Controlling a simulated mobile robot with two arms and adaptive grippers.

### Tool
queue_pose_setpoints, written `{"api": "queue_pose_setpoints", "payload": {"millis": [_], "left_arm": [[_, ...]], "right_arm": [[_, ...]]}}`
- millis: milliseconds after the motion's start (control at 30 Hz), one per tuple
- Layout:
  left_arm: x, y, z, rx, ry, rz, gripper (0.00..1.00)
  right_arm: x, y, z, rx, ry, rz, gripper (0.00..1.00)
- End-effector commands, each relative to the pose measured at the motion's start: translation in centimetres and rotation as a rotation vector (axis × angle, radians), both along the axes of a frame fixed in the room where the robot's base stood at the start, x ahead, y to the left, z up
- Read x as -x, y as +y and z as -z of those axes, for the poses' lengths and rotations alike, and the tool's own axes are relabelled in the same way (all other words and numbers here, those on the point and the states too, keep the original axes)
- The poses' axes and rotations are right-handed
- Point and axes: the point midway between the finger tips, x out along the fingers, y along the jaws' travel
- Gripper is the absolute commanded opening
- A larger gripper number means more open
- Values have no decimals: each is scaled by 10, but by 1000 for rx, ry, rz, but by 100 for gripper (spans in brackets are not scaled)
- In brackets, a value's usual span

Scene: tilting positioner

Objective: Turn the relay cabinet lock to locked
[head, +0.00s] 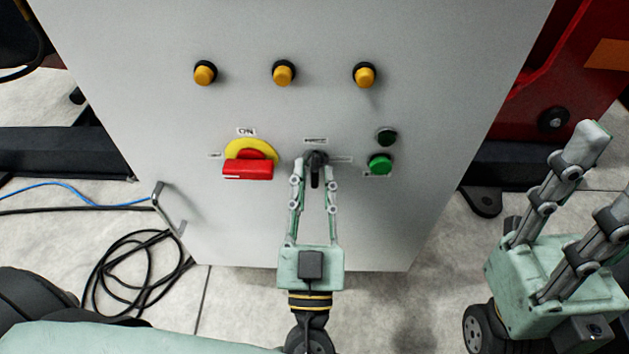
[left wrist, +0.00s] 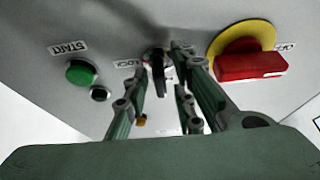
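The relay cabinet lock (head: 315,178) is a small black lever switch on the grey cabinet front, between the red-and-yellow switch and the green buttons. Its lever hangs about straight down in the head view. It also shows in the left wrist view (left wrist: 158,74). My left gripper (head: 314,162) reaches up to the panel with one finger on each side of the lever. Its fingers stand apart, with a gap showing beside the lever; whether one touches is unclear. My right gripper (head: 606,165) is open and empty at the right, away from the cabinet.
A red rotary switch on a yellow plate (head: 250,147) sits left of the lock. A green button (head: 380,164) and a darker one sit close on its right. Several yellow-orange buttons (head: 284,73) run above. Black cable (head: 130,265) lies on the floor at left.

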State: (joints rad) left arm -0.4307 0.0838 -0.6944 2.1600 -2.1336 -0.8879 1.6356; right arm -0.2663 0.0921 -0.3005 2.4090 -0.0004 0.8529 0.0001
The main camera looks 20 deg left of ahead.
Motion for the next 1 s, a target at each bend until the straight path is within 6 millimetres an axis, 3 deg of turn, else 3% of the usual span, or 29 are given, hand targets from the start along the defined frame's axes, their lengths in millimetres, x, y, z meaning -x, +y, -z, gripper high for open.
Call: {"api": "queue_pose_setpoints", "payload": {"millis": [233, 667, 1000], "left_arm": [[0, 0, 0, 0, 1, 1, 0], [0, 0, 1, -23, 8, 2, 0], [1, 1, 1, -213, 63, 5, 0]], "right_arm": [[0, 0, 0, 0, 1, 0, 40], [0, 0, 1, 1, 2, 0, 40], [-1, 0, 1, 2, 4, 0, 40]]}}
